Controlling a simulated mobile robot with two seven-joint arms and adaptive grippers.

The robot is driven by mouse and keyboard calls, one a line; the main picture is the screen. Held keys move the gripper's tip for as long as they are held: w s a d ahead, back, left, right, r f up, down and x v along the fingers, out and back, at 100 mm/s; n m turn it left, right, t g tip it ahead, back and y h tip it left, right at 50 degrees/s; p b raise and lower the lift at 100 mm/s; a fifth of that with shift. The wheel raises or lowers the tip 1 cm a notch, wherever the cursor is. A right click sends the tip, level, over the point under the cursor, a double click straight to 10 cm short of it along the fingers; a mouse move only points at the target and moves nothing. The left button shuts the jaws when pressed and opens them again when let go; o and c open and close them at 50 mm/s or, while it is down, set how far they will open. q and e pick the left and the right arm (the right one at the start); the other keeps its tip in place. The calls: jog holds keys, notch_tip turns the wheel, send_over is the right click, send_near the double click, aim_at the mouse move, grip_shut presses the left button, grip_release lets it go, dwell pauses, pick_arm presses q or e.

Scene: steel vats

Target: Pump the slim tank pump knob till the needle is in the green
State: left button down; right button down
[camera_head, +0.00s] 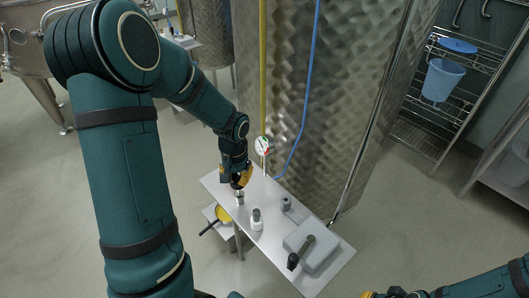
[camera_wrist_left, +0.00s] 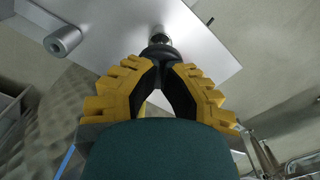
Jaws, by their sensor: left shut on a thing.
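My left gripper (camera_head: 239,184) reaches down at the far left end of the small steel table. In the left wrist view its yellow fingers (camera_wrist_left: 160,75) close around a dark knob (camera_wrist_left: 160,52). The pump's metal body (camera_head: 239,198) shows just below the fingers; most of the knob is hidden in the head view. A round white gauge (camera_head: 263,146) with green and red marks sits beside the yellow tube, in front of the tall steel tank (camera_head: 335,90). Its needle is too small to read. My right gripper (camera_head: 383,294) is barely in view at the bottom edge.
A blue hose (camera_head: 303,100) hangs along the tank.

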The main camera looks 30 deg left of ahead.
pick_arm(q)
notch_tip(320, 180, down, 2)
jog(key=shift+b, duration=0.55)
jog(key=shift+f+b, duration=0.55)
jog(key=shift+f, duration=0.2)
notch_tip(320, 180, up, 8)
jog(key=p, duration=0.5)
jog(key=shift+f+p, duration=0.25)
jog(key=shift+p, duration=0.1)
jog(key=shift+f, duration=0.1)
